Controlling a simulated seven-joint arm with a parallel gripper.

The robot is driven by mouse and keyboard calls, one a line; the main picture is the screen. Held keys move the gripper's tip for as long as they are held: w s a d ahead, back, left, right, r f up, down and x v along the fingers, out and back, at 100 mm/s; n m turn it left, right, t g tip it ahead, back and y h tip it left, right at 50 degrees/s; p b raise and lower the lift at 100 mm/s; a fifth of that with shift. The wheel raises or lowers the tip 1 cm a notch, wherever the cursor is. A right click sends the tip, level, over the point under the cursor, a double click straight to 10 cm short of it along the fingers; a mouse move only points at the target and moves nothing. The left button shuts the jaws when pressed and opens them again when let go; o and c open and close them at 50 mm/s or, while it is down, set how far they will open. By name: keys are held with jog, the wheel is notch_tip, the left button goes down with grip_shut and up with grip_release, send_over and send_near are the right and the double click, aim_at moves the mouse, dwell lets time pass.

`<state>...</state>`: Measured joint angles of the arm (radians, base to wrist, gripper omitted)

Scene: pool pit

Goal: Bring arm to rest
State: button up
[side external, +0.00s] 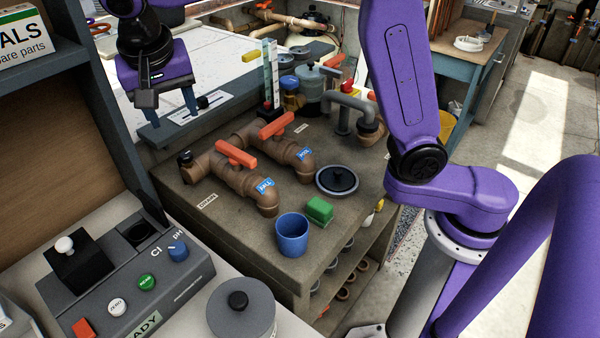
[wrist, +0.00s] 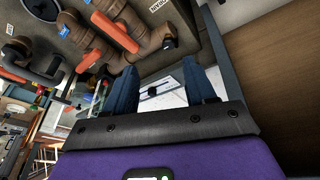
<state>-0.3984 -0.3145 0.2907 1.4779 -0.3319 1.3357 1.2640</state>
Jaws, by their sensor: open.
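My gripper (side external: 174,120) is at the upper left of the side view, raised above the far left end of the workbench. Its two blue fingers are apart with nothing between them. In the wrist view my gripper (wrist: 162,90) also shows open and empty, with a white surface and a dark bar visible beyond the fingers. My purple arm reaches in from the right side of the side view. No part of the gripper clearly touches anything.
A grey control box (side external: 125,275) stands front left. A shelf (side external: 45,68) stands left of the gripper.

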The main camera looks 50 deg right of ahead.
jog(key=s+d+f+n+g+y, duration=0.1)
jog(key=s+d+f+n, duration=0.2)
jog(key=s+d+n, duration=0.3)
jog(key=s+d+f+n+g+y, duration=0.1)
jog(key=s+d+f+n, duration=0.3)
jog(key=s, duration=0.9)
jog(key=s+d+f+n, duration=0.3)
jog(key=s+d+n, duration=0.5)
jog(key=s+d, duration=0.2)
jog(key=shift+s+d+f+g+y, duration=0.2)
jog(key=shift+d+f+g+y, duration=0.1)
jog(key=shift+g+y, duration=0.1)
